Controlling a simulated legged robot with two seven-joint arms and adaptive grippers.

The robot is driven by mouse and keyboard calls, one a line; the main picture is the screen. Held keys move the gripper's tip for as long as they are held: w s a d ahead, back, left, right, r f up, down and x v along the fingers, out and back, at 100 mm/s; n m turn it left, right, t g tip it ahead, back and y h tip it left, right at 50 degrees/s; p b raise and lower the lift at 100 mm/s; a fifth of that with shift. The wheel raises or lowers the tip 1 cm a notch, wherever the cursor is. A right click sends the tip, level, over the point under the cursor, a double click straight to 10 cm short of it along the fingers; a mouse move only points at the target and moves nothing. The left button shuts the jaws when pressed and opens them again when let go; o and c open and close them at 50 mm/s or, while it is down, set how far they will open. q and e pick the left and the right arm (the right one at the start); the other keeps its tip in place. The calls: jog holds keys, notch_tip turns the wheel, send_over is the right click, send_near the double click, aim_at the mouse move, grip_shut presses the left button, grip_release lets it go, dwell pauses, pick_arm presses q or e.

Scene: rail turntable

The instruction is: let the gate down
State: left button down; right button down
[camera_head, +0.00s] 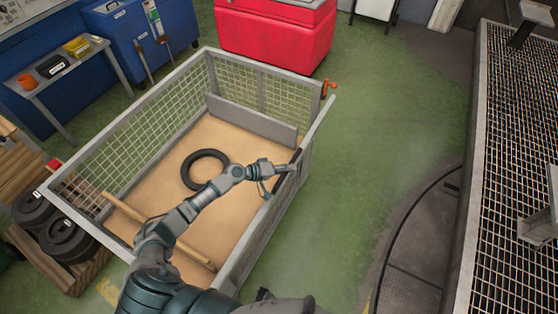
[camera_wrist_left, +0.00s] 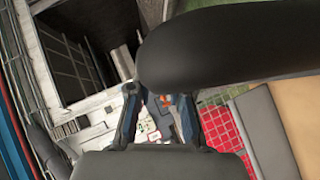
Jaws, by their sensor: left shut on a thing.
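The gate (camera_head: 308,138) is the right-hand side of a grey mesh-walled cage, and it stands about upright. A dark bar (camera_head: 296,157) runs along its top rail. My left arm reaches across the cage, and my left gripper (camera_head: 287,168) is shut on this dark bar. In the left wrist view the fingers (camera_wrist_left: 157,115) show below a large black rounded shape that hides part of the view; the contact itself is not clear. An orange latch (camera_head: 329,87) sits at the gate's far corner. My right gripper is not in view.
In the cage (camera_head: 150,108) lie a black ring (camera_head: 187,168), a wooden pole (camera_head: 150,230) and a grey board (camera_head: 250,118). A red bin (camera_head: 275,45) stands behind. Green floor (camera_head: 375,140) right of the gate is clear up to the mesh-topped platform (camera_head: 472,190).

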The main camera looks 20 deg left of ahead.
pick_arm(q)
jog(key=s+d+f+p, duration=0.1)
jog(key=d+f, duration=0.2)
jog(key=d, duration=0.4)
jog(key=s+d+f+y+p, duration=0.1)
jog(key=d+f+p, duration=0.1)
jog(key=d, duration=0.5)
jog(key=shift+f+m, duration=0.4)
jog(key=shift+f, duration=0.25)
jog(key=c, duration=1.1)
grip_release()
jog(key=shift+r, duration=0.1)
jog(key=shift+o, duration=0.2)
jog(key=v, duration=1.2)
